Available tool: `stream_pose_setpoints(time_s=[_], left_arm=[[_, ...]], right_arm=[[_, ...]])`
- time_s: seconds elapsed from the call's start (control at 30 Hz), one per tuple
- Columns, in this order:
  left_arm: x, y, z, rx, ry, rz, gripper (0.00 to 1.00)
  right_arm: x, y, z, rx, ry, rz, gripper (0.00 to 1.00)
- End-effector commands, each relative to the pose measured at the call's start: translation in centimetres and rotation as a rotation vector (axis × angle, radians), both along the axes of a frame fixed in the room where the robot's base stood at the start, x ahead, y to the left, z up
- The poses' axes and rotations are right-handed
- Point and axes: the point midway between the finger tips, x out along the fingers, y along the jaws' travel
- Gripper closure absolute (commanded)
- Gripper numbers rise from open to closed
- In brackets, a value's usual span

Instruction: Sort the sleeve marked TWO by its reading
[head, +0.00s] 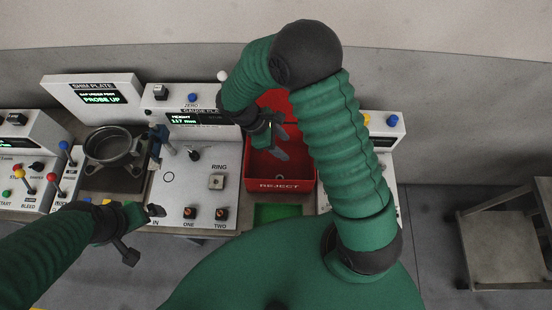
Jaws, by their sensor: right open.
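The sleeve marked TWO appears to be the small dark piece with an orange-brown top (221,214) above the TWO label on the white gauge plate panel (176,190). A similar piece (190,213) sits above the ONE label. The gauge display (190,119) reads HEIGHT and what looks like 117 mm. My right gripper (277,141) is open above the red REJECT bin (280,185), with nothing seen between its fingers. My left gripper (143,234) has its fingers spread at the panel's front left, apart from both pieces.
A small round grey thing (281,177) shows inside the bin; I cannot tell what it is. A green tray (278,213) lies in front of the bin. A round metal pot (113,146) stands left under the PROBE UP display (100,98). A stool (510,235) stands far right.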

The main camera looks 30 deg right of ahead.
Motion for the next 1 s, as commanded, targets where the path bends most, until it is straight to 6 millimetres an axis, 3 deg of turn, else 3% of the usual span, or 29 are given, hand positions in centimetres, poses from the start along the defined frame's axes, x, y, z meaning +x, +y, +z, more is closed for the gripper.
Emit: stream_pose_setpoints(time_s=[0.3,0.5,0.7,1.0], left_arm=[[0.0,0.0,-1.2,0.000,0.000,0.000,0.00],[0.0,0.0,-1.5,0.000,0.000,0.000,0.00],[0.0,0.0,-1.5,0.000,0.000,0.000,0.00],[0.0,0.0,-1.5,0.000,0.000,0.000,0.00]], right_arm=[[2.5,4.1,7.8,0.002,-0.009,0.003,0.49],[3.7,6.0,11.6,0.001,-0.004,0.001,0.49],[4.0,6.5,12.9,0.000,0.000,0.001,0.49],[3.9,6.5,12.9,0.000,-0.001,0.000,0.49]])
